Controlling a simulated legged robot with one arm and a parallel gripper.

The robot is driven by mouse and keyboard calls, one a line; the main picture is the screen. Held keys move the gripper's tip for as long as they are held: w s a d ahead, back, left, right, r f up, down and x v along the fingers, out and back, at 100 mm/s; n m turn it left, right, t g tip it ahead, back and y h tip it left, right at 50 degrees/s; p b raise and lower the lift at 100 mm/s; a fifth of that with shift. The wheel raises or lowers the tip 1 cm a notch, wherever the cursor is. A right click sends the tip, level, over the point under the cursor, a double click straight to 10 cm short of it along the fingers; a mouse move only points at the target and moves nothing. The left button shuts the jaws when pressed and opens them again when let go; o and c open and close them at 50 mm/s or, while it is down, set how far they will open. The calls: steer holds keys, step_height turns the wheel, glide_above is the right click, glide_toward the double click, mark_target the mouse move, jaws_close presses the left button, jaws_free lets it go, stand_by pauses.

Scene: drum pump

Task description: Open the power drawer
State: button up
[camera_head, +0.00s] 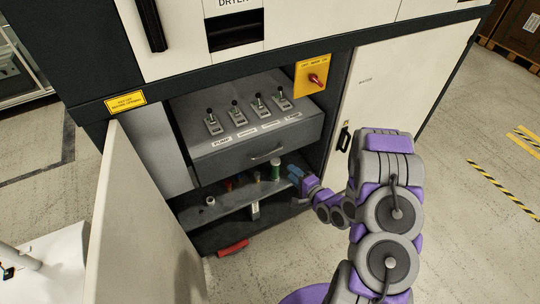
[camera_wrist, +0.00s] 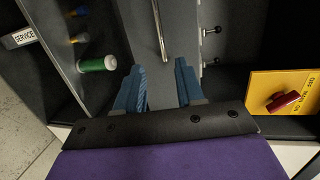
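The grey power drawer (camera_head: 240,160) sits inside the open cabinet, with a row of labelled levers (camera_head: 260,105) on the panel above its front. Its thin metal handle (camera_head: 267,154) is near the middle of the front. My gripper (camera_head: 296,173) is low and right of the handle, near the cabinet's right side. In the wrist view my gripper (camera_wrist: 160,78) has its two blue fingers spread apart and nothing between them. The handle (camera_wrist: 160,30) shows ahead, beyond the fingertips and apart from them.
A yellow plate with a red rotary switch (camera_head: 315,80) is above right of the drawer. A green-and-white cylinder (camera_head: 275,172) stands on the shelf below. The left door (camera_head: 140,215) stands open; the right door (camera_head: 390,90) bounds the opening.

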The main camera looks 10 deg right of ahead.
steer(key=b, duration=0.3)
glide_toward(272, 154)
steer(key=w+a+r, duration=0.3)
steer(key=a+r, duration=0.1)
steer(key=a, duration=0.1)
steer(key=shift+w+d+f, duration=0.2)
steer(key=shift+w+f, duration=0.05)
steer(key=shift+w, duration=0.5)
steer(key=shift+a, duration=0.2)
steer(key=shift+c, duration=1.2)
steer(key=shift+d, duration=0.2)
jaws_close()
